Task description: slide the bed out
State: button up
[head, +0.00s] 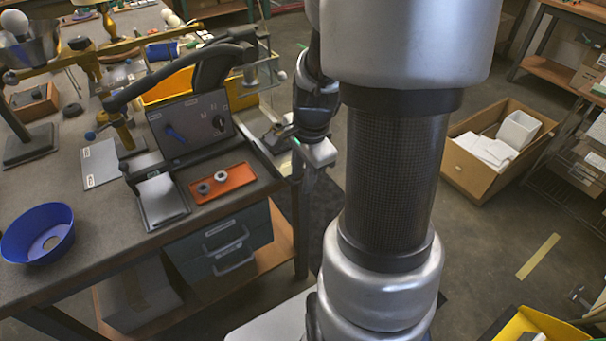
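A bench machine with a tilted grey panel (192,122) stands near the right edge of the workbench. The panel carries a blue lever and a dark knob. In front of it is a low dark base, with a flat silver-grey plate (160,198) at its left. No part is clearly identifiable as the bed. My gripper (276,138) is small and partly hidden at the end of my arm, by the bench's right edge, right of the panel. Its fingers are too unclear to tell open from shut. No held object is discernible.
An orange tray (224,183) with two small round parts lies before the panel. A blue bowl (38,233) is at the bench's left front. A black curved arm passes over the panel. Grey drawers (222,246) sit below. A cardboard box (498,150) stands on the floor.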

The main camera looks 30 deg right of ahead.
jog(key=shift+a, duration=0.15)
jog(key=shift+r, duration=0.2)
notch_tip(320, 180, up, 17)
jog(key=s+p, duration=0.2)
jog(key=p, duration=0.2)
jog(key=shift+s, duration=0.4)
